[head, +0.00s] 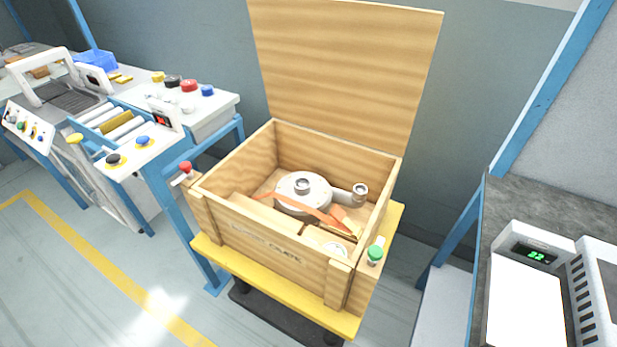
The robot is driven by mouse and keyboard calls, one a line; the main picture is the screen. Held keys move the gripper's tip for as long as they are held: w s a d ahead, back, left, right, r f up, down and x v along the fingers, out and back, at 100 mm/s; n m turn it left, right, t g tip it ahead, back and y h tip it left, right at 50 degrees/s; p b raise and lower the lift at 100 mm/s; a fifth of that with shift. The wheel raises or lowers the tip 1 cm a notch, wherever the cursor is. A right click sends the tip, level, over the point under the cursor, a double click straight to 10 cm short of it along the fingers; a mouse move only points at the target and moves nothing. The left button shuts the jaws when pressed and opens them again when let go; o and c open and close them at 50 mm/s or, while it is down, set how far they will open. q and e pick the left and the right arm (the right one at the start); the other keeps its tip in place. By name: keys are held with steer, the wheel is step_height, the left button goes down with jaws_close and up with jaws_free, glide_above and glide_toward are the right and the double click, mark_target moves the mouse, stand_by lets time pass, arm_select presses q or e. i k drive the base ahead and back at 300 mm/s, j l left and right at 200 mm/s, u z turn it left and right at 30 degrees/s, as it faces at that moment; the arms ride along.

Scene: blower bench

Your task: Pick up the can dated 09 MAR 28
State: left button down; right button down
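No date is readable in the head view, so I cannot tell which thing is the can dated 09 MAR 28. Several small capped items stand on the white surface at the left back. They include a yellow-topped one (158,77), a dark-topped one (172,81), a red-topped one (189,87) and a blue-topped one (207,90). They may be cans or buttons; they are too small to be sure. Neither of my grippers is in view.
An open wooden crate (265,240) on a yellow platform (265,295) holds a round grey blower (300,190) with an orange strap. Its raised lid (345,70) stands behind. A roller conveyor (110,122) is left; a scale (525,305) sits on the right bench.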

mark_target(168, 99)
steer(key=i+j+z, duration=0.25)
steer(key=j, duration=0.4)
steer(key=j+z, duration=0.2)
steer(key=j, duration=0.45)
steer(key=j+z, duration=0.25)
steer(key=j, duration=0.4)
steer(key=j+z, duration=0.25)
steer(key=j, duration=0.45)
steer(key=j+z, duration=0.2)
steer(key=j, duration=0.45)
steer(key=k+j+z, duration=0.25)
steer(key=j, duration=0.4)
steer(key=k+j+z, duration=0.1)
steer(key=j+z, duration=0.15)
steer(key=j, duration=0.45)
steer(key=k+j+z, duration=0.2)
steer(key=j, duration=0.4)
